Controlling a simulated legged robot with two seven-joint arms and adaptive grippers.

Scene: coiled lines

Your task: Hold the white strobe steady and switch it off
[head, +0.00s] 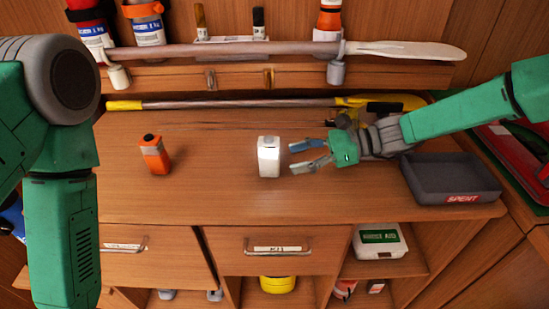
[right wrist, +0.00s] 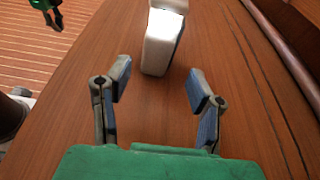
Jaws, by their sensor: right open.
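The white strobe (head: 268,157) stands upright on the wooden counter, near the middle in the head view. My right gripper (head: 297,158) is open and empty just to its right, with its fingers pointing at it and a small gap between. In the right wrist view the strobe (right wrist: 160,48) is ahead of the open fingers (right wrist: 156,92), roughly in line with the space between them, its top cut off by the frame edge. No switch can be made out. My left gripper (right wrist: 46,12) shows small at the top left of that view, away from the strobe; its jaw is unclear.
An orange strobe-like device (head: 154,155) stands left on the counter (head: 215,185). A dark tray marked SPENT (head: 455,188) sits at the right. A yellow-ended pole (head: 230,103) lies along the back, below a wooden paddle (head: 400,50). The counter around the white strobe is clear.

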